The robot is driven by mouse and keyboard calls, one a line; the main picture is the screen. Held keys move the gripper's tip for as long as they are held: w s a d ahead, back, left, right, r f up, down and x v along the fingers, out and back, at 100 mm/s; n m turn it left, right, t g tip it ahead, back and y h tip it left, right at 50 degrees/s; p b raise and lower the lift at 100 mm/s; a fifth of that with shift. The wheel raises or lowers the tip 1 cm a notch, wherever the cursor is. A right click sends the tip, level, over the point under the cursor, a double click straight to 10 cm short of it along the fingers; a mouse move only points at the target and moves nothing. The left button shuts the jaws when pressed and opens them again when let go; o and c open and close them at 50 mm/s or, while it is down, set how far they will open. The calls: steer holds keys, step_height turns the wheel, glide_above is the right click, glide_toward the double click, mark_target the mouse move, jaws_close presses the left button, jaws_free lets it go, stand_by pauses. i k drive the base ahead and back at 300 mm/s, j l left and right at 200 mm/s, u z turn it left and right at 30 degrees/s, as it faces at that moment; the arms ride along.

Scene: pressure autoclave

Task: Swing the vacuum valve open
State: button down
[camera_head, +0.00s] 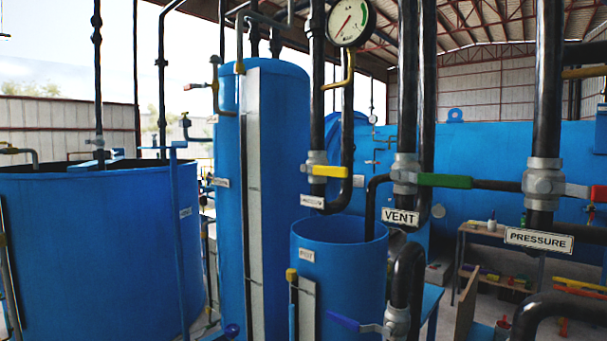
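A valve with a yellow lever (329,171) sits on a black vertical pipe near the picture's centre. Its lever points to the right, across the pipe. A small white label (312,201) hangs just below it; its lettering is too small to read surely, but it appears to mark the vacuum valve. A round gauge (349,22) is above it. My gripper is not in view.
To the right are the VENT valve with a green lever (445,181) and the PRESSURE valve with a red lever (598,193). A small open blue tank (338,270) stands below, with a blue-lever valve (344,322). Tall blue tank (276,120) is left.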

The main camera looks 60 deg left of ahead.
mark_target(335, 172)
steer(key=u, duration=1.75)
